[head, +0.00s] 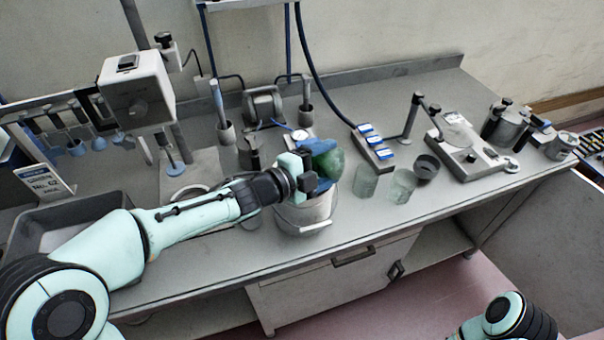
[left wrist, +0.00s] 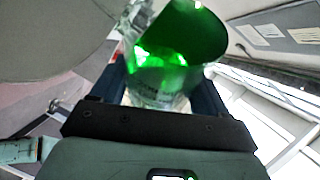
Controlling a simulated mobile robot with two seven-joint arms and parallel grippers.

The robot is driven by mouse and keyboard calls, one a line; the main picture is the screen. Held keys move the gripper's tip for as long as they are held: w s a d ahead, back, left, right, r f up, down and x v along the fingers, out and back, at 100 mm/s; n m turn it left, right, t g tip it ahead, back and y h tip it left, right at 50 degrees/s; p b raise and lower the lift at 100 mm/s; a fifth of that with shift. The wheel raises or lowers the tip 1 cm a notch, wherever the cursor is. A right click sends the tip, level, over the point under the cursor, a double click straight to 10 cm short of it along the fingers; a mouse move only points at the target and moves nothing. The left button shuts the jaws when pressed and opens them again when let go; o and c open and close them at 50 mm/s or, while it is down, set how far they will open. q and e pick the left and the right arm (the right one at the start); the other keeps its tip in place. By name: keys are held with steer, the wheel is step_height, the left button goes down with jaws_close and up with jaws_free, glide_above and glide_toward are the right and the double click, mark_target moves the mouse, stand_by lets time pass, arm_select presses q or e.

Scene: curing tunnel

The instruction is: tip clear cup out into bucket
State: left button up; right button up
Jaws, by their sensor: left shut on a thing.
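The clear cup (head: 330,164), which looks green, is held between the blue fingers of my left gripper (head: 318,166). It is over the metal bucket (head: 304,218) on the bench, close to its rim. In the left wrist view the cup (left wrist: 165,88) sits between the fingers of my left gripper (left wrist: 158,92), with bright green showing in its upper part. The cup looks tilted, but I cannot tell how far. Whether anything is flowing out is not clear. The bucket's inside is largely hidden by the gripper and cup. My right gripper is out of view.
Two clear cups (head: 365,181) (head: 403,186) and a dark cup (head: 427,168) stand right of the bucket. A blue-marked block (head: 373,149) lies behind them. A balance-like instrument (head: 468,150) stands farther right. A grey tray (head: 66,226) is at left. The bench front right of the bucket is clear.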

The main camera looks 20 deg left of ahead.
arm_select(q)
steer(key=shift+a+r+n, duration=0.2)
steer(key=shift+n, duration=0.2)
